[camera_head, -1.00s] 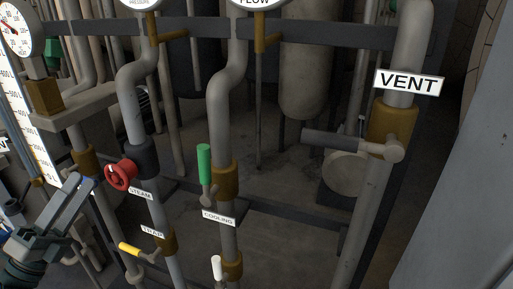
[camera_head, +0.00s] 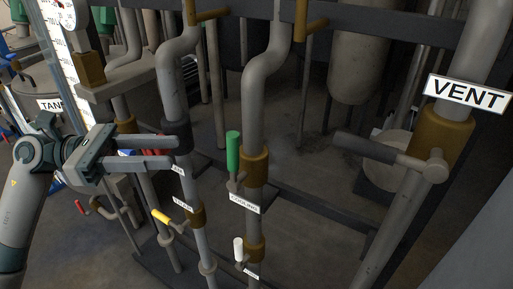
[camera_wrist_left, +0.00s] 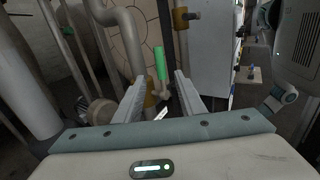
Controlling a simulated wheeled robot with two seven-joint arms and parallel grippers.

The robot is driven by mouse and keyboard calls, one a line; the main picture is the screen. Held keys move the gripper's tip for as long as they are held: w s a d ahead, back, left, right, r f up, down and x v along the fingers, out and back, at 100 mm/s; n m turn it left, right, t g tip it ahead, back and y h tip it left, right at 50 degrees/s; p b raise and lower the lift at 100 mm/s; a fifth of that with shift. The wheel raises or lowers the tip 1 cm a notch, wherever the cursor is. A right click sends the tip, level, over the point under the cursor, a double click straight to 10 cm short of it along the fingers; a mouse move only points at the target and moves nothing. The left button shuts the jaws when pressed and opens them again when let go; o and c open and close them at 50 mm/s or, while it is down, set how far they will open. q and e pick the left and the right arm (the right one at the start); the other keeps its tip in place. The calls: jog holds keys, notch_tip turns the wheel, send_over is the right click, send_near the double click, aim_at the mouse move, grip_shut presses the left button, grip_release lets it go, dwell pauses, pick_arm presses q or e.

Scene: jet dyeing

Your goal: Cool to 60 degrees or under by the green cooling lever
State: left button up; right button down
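The green cooling lever (camera_head: 233,152) stands upright on the left side of its brass valve on a grey pipe, above the white COOLING label (camera_head: 245,203). In the left wrist view the green lever (camera_wrist_left: 160,63) shows beyond and between my fingertips, with a gap to them. My left gripper (camera_head: 178,152) is open and empty, to the left of the lever in the head view, with its fingers pointing right. The fingers partly hide the red steam handwheel (camera_head: 152,152). My right gripper is not in view. No temperature reading is legible.
The steam pipe (camera_head: 171,90) stands close by my left fingertips. Below are a yellow lever (camera_head: 161,216) and a white lever (camera_head: 239,249). The grey vent handle (camera_head: 365,148) is at the right, under the VENT sign (camera_head: 466,94). Floor shows between the pipes.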

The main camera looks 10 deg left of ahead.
aim_at(233, 161)
pick_arm(q)
jog(key=shift+d, duration=0.15)
